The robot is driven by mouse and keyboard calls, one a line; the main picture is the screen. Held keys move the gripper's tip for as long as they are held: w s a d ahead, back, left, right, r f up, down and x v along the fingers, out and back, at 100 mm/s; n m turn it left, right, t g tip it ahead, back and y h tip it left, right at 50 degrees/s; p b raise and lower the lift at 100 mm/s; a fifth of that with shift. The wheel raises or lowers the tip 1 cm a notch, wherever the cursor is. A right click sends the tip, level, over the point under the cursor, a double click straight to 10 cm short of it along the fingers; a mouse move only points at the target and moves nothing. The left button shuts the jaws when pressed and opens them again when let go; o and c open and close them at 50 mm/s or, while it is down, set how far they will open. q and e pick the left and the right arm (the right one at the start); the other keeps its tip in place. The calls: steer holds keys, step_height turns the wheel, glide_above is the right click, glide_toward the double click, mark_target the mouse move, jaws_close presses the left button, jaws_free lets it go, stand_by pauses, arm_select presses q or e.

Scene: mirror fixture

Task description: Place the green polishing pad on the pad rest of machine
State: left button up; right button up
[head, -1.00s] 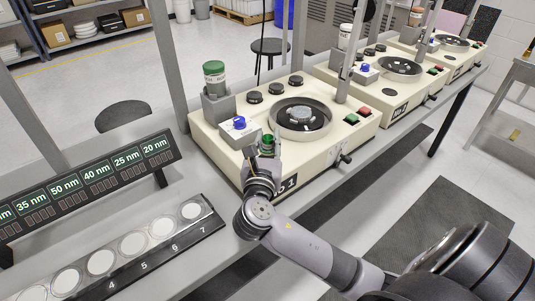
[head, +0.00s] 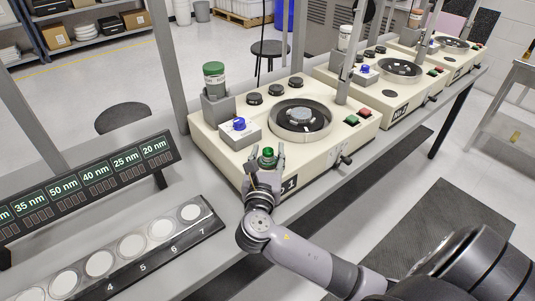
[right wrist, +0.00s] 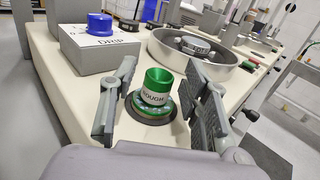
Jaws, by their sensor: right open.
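The green polishing pad (head: 268,155), with a knob marked ROUGH, is upright in the right wrist view (right wrist: 157,92). It stands on a dark round disc (right wrist: 153,118) at the near corner of the first machine's cream top (head: 215,140). The disc looks like the pad rest, though I cannot tell how much of the dark rim belongs to the pad. My right gripper (head: 264,163) is open, its fingers on either side of the pad (right wrist: 160,105) with gaps visible. My left gripper is not in view.
A blue-knobbed drip box (head: 240,133) and a green-capped bottle (head: 214,75) stand left of the round polishing bowl (head: 301,119). A strip of white discs (head: 131,245) lies at lower left. Two similar machines stand farther right.

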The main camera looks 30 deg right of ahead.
steer(key=shift+r, duration=0.1)
steer(key=v, duration=1.2)
steer(key=shift+b, duration=0.45)
